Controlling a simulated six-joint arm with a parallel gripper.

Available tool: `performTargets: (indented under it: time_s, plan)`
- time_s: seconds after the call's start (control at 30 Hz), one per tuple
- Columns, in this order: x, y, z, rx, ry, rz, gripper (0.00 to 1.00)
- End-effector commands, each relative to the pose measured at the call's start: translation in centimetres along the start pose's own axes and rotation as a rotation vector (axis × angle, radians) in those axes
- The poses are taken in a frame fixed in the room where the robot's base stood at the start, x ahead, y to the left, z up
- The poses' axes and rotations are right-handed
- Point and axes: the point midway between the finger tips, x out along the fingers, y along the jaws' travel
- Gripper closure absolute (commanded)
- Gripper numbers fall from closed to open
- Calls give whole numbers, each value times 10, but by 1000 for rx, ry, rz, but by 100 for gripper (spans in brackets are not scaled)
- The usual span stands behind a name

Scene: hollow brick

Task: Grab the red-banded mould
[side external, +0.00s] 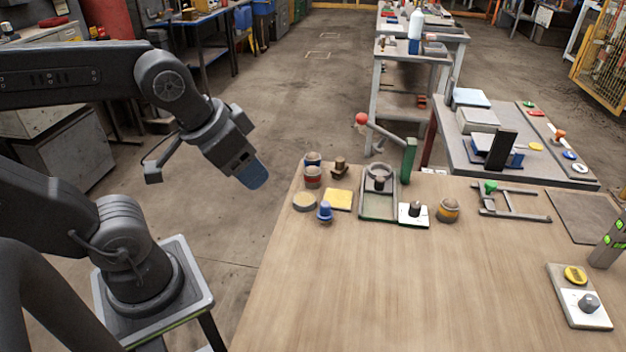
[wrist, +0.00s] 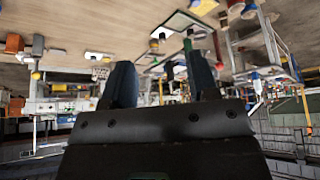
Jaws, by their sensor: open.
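The red-banded mould (side external: 313,178) is a small grey-brown cylinder with a red band. It stands upright near the far left corner of the wooden table (side external: 400,285). A similar blue-banded mould (side external: 312,160) stands right behind it and is partly hidden. My gripper (side external: 254,180) is up and to the left of the moulds, clear of the table's left edge, tilted down to the right. It is open and empty. In the wrist view its two dark fingers (wrist: 161,82) stand apart with the scene upside down; I cannot pick out the red-banded mould there.
Close to the mould are a round tan disc (side external: 304,201), a blue knob piece (side external: 324,211), a yellow pad (side external: 338,199) and a dark brown piece (side external: 339,168).

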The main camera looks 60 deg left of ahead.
Motion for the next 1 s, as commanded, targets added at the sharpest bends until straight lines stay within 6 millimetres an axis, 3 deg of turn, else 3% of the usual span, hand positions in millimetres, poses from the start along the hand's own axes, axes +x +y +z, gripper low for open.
performTargets:
  time_s: [0.1,0.4,0.67,0.87,1.0]
  plan:
    - [0,0,0,0,0,0,45]
    - [0,0,0,0,0,0,18]
    - [1,-1,-2,-10,-2,-6,18]
    - [21,-22,-35,-142,-30,-92,18]
    - [52,-50,-70,-299,-43,-191,18]
